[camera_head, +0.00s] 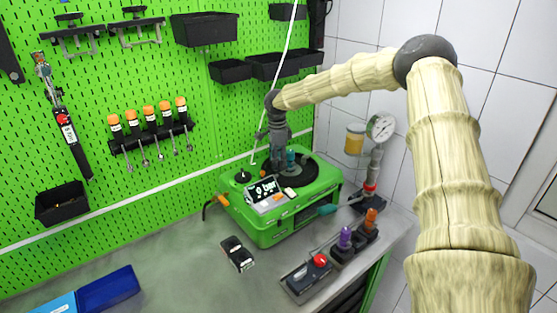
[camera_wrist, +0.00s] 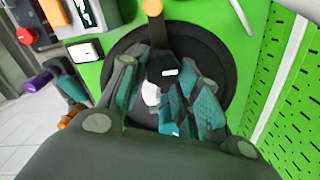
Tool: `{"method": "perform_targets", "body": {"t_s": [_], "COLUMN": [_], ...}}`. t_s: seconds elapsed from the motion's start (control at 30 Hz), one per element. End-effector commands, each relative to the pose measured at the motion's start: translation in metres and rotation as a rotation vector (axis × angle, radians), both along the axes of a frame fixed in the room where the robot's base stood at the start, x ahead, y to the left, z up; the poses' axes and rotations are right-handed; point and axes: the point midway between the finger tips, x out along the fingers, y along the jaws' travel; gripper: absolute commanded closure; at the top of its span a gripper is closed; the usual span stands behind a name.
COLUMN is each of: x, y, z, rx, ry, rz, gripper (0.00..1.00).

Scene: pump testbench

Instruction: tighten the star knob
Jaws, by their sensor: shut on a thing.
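My gripper (camera_wrist: 165,88) is over the round black disc (camera_wrist: 216,62) in the top of the green pump tester. Its teal-padded fingers are shut on the dark star knob (camera_wrist: 168,70), which shows only partly between them. The fingers hide the knob's outline and its seat. In the head view my gripper (camera_head: 282,160) points down at the same disc (camera_head: 310,170) on the green tester (camera_head: 265,229). The knob itself is hidden there by the gripper.
A digital display box (camera_head: 264,190) stands on the tester in front of my gripper. A pressure gauge (camera_head: 380,127) stands at the right by the wall. A black block (camera_head: 237,253) and a base with a red knob (camera_head: 307,278) lie on the bench. Tools hang on the green pegboard (camera_head: 150,70).

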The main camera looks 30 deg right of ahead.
Motion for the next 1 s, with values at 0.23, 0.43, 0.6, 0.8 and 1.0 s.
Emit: {"method": "perform_targets", "body": {"t_s": [0.23, 0.43, 0.6, 0.8, 1.0], "x": [0.0044, 0.0054, 0.0054, 0.0049, 0.0038], "y": [0.0048, 0.007, 0.0079, 0.0075, 0.0044], "z": [0.0053, 0.0058, 0.0066, 0.0078, 0.0067], "rx": [0.0, 0.001, 0.001, 0.0, 0.002], "ry": [-0.011, -0.013, -0.016, -0.016, -0.013], "rz": [-0.019, -0.102, -0.231, -0.419, -0.612], "gripper": [0.92, 0.92, 0.92, 0.92, 0.93]}}
